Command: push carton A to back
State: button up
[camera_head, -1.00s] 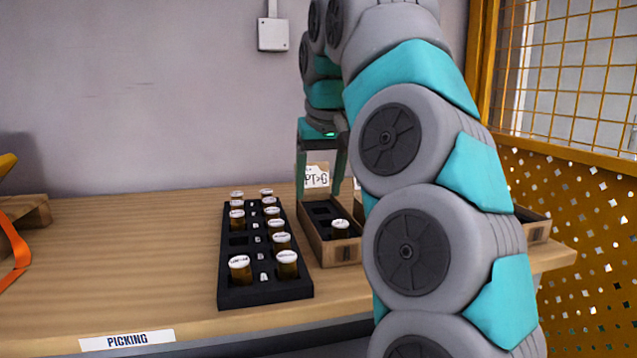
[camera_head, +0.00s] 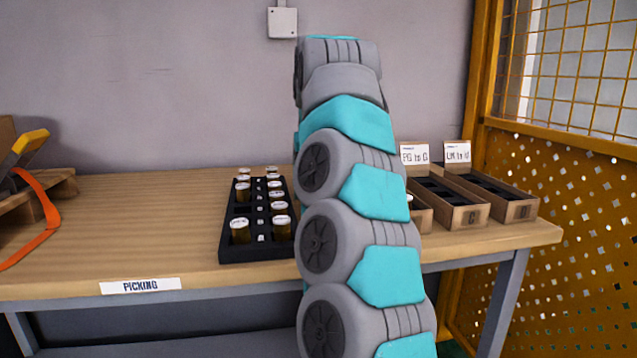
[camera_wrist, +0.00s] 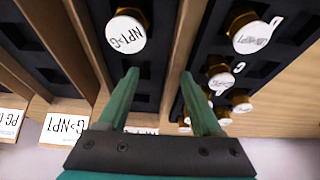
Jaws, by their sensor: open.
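Carton A, which I take to be the brown carton (camera_wrist: 180,45) beside the black tray, shows in the wrist view. My gripper (camera_wrist: 158,74) is open and empty, pointing down over this carton. Its left finger shows over the dark insert and its right finger near the side wall and tray. I cannot tell whether either finger touches. A white card at the carton's back end is partly hidden by the gripper. In the head view my arm hides this carton and the gripper.
The black tray (camera_head: 250,250) with several capped bottles stands left of my arm. Carton B (camera_head: 421,219) is partly hidden; carton C (camera_head: 466,218) and carton D (camera_head: 521,211) stand right of it. The bench's left middle (camera_head: 150,220) is clear. A yellow mesh fence (camera_head: 560,210) bounds the right.

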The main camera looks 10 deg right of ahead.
jog(key=shift+w+f, duration=0.1)
jog(key=shift+f, duration=0.2)
grip_shut()
dwell(0.5)
